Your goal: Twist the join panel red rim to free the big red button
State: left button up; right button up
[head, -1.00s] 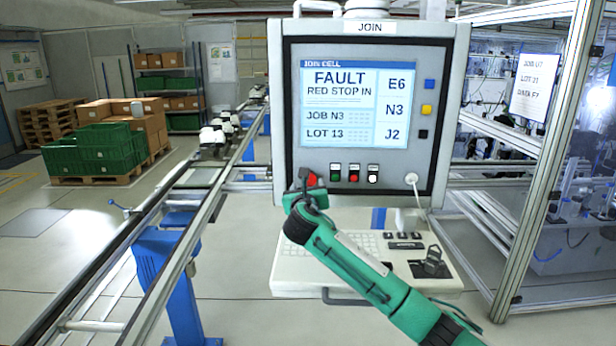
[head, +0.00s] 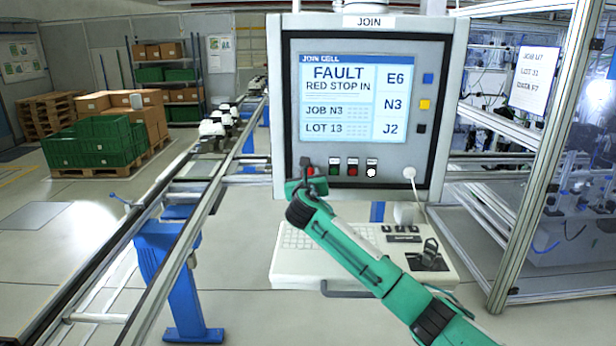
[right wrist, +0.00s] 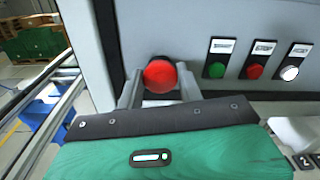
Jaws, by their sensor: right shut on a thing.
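The JOIN panel (head: 440,110) stands upright ahead, its screen (head: 350,100) reading FAULT, RED STOP IN. The big red button (right wrist: 160,76) is at the panel's lower left; in the head view only a bit of it (head: 310,171) shows past my gripper. My right gripper (right wrist: 160,92) is at the button, one finger on each side, shut on its red rim. The rim itself is mostly hidden by the fingers and the button's face. My left gripper is not in view.
Small green (right wrist: 216,70), red (right wrist: 255,71) and white (right wrist: 289,73) buttons sit just right of the big one. A keyboard shelf (head: 290,265) juts out below the panel. A conveyor rail (head: 200,215) runs along the left, and a framed cell (head: 545,150) stands at the right.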

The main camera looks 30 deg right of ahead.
jog(key=shift+m, duration=0.3)
jog(key=shift+f+m, duration=0.1)
jog(key=shift+m, duration=1.1)
jog(key=shift+m+b, duration=0.5)
jog(key=shift+m, duration=1.4)
jog(key=o, duration=1)
jog(key=shift+s, duration=0.1)
jog(key=b+v, duration=0.5)
jog(key=v, duration=0.8)
jog(key=shift+s+a, duration=0.2)
jog(key=shift+s, duration=0.1)
